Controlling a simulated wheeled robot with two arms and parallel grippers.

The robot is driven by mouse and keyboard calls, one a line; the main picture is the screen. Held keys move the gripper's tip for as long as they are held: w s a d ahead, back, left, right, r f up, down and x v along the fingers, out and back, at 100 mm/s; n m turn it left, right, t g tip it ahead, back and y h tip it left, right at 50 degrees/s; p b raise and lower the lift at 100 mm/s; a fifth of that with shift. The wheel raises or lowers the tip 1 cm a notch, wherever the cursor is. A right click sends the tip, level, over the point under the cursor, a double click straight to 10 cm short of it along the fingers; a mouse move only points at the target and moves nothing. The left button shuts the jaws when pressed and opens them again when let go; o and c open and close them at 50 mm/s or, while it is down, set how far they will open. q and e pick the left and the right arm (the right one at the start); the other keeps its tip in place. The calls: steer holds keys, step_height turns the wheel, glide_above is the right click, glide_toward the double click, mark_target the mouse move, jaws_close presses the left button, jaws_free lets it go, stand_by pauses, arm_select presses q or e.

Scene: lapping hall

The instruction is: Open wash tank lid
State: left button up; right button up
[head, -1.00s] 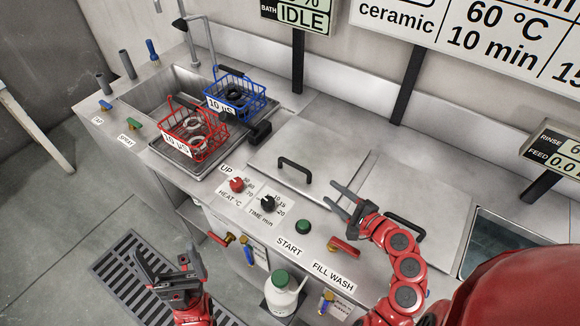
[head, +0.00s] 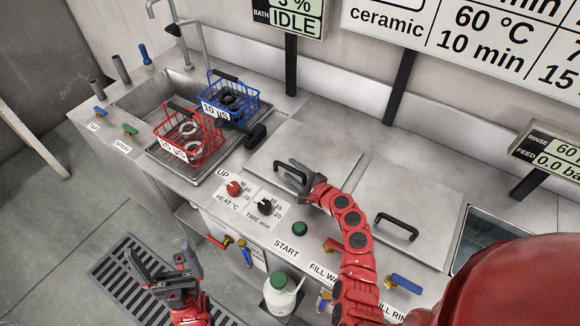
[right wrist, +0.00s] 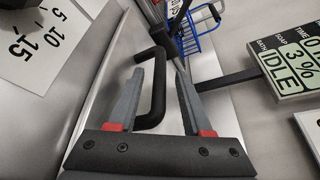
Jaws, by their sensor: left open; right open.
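A flat steel lid (head: 335,150) with a black bar handle (head: 276,170) lies closed on the counter, right of the sink. A second closed steel lid (head: 430,200) with its own black handle (head: 398,227) lies to its right; no label names either as the wash tank lid. My right gripper (head: 293,172) is open at the left lid's handle. In the right wrist view the handle (right wrist: 158,95) shows between the spread fingers (right wrist: 158,74); I cannot tell whether they touch it. My left gripper (head: 162,266) is open and empty, low in front of the counter.
A red basket (head: 188,142) and a blue basket (head: 232,100) stand at the sink, left of the lids. A red knob (head: 234,188), a black knob (head: 264,206) and a green button (head: 300,228) line the front edge. A white bottle (head: 281,297) stands below.

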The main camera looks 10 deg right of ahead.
steer(key=shift+x, duration=0.85)
jaws_close()
stand_by(0.9)
